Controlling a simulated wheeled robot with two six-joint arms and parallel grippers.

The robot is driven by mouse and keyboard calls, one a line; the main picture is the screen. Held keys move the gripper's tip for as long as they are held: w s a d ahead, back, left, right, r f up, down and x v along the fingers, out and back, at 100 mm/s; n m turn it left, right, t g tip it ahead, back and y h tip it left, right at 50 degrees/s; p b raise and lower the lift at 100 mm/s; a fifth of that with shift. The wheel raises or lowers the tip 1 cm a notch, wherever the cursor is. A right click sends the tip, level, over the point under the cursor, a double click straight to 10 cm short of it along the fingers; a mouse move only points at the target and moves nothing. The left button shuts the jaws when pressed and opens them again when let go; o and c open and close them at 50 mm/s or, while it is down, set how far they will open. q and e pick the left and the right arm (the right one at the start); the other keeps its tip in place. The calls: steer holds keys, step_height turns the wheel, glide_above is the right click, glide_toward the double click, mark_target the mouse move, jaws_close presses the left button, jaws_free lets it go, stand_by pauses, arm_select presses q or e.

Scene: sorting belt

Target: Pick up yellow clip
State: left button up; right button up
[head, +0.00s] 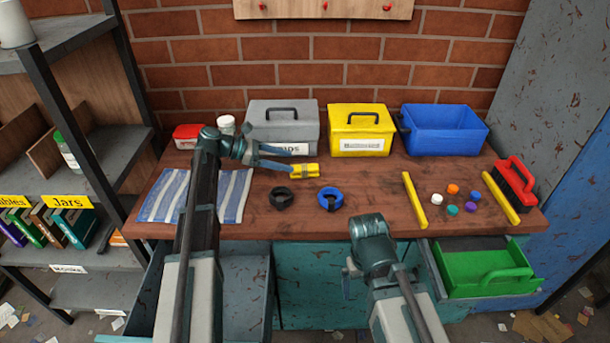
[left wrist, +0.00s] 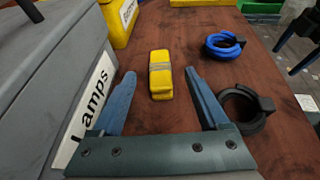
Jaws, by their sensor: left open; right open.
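The yellow clip (head: 303,171) is a small yellow block with a grey band around its middle, lying on the wooden workbench in front of the grey and yellow boxes. My left gripper (head: 288,158) is open, its blue fingers reaching toward the clip from the left. In the left wrist view the clip (left wrist: 160,77) shows between and just beyond the two fingertips (left wrist: 160,73), with gaps on both sides. My right gripper (head: 350,275) is low in front of the bench's front edge, away from the clip; its fingers are hardly visible.
A grey box (left wrist: 62,70) labelled "Lamps" stands close beside my left finger. A yellow box (head: 360,130) and a blue bin (head: 445,130) stand behind. Black (head: 281,198) and blue (head: 330,199) rings lie in front. A striped cloth (head: 233,194) lies left.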

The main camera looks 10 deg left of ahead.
mark_target(305, 167)
arm_select(q)
steer(key=shift+b+x, duration=0.35)
steer(key=shift+x, duration=1.1)
steer(key=shift+w+d+f+b, duration=0.1)
steer(key=shift+d+f+b, duration=0.2)
steer(key=shift+f, duration=0.05)
steer(key=b+x, duration=0.1)
steer(key=x, duration=0.2)
steer(key=shift+d+f+b, duration=0.2)
steer(key=shift+f+b, duration=0.15)
steer(key=shift+b, duration=0.05)
steer(key=shift+w+d, duration=0.2)
steer(key=shift+d, duration=0.15)
steer(key=shift+c, duration=0.3)
jaws_close()
